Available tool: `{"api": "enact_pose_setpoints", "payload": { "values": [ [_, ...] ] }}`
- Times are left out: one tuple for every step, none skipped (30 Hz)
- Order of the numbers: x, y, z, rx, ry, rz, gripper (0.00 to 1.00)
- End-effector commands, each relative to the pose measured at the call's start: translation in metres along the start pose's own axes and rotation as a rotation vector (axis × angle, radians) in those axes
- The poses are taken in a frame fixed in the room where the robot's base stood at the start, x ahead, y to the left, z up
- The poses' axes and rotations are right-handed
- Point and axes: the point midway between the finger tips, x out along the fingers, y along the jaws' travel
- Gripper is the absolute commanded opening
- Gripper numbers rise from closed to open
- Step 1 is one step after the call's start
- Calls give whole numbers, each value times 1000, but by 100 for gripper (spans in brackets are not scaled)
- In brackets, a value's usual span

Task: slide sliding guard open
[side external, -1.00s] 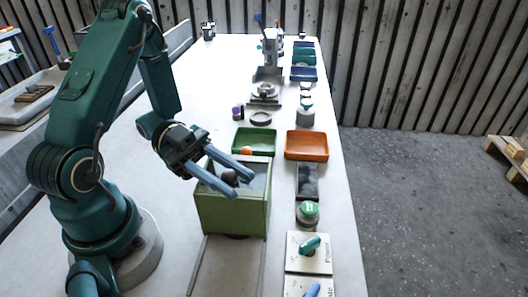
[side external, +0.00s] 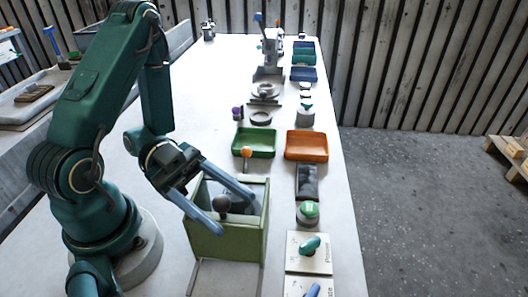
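The sliding guard (side external: 226,246) is a green box-like cover sitting on a pair of rails (side external: 190,279) at the front of the bench. A dark round knob (side external: 223,203) stands up at its top. Behind the guard, a grey interior shows, with an orange-topped post (side external: 246,152) beyond it. My gripper (side external: 234,208) is over the guard with its two blue fingers apart, one on each side of the knob. I cannot tell whether a finger touches the knob. The fingers partly cover the guard's top.
A green tray (side external: 238,143) and an orange tray (side external: 306,158) lie behind the housing. To the right stand a green button (side external: 309,209) and a plate with a teal handle (side external: 309,246). The rails in front of the guard are clear.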

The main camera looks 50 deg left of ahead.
Motion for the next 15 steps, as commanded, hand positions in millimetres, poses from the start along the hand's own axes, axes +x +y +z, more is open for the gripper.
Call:
{"api": "enact_pose_setpoints", "payload": {
  "values": [
    [0, 0, 0, 0, 1, 0, 61],
    [0, 0, 0, 0, 1, 0, 61],
    [0, 0, 0, 0, 1, 0, 61],
    [0, 0, 0, 0, 1, 0, 61],
    [0, 0, 0, 0, 2, 0, 61],
    [0, 0, 0, 0, 2, 0, 61],
    [0, 0, 0, 0, 2, 1, 61],
    [0, 0, 0, 0, 2, 0, 61],
    [-1, 0, 0, 0, 2, 0, 61],
    [-2, 0, 0, 0, 3, 0, 61],
    [-3, 0, -1, 0, 3, -1, 61],
    [-6, -1, 0, 1, 3, -4, 61],
    [-8, -1, -1, 2, 3, -4, 61],
    [-11, -1, -1, 3, 3, -5, 61],
    [-15, -2, 0, 3, 3, -6, 61]
  ]
}}
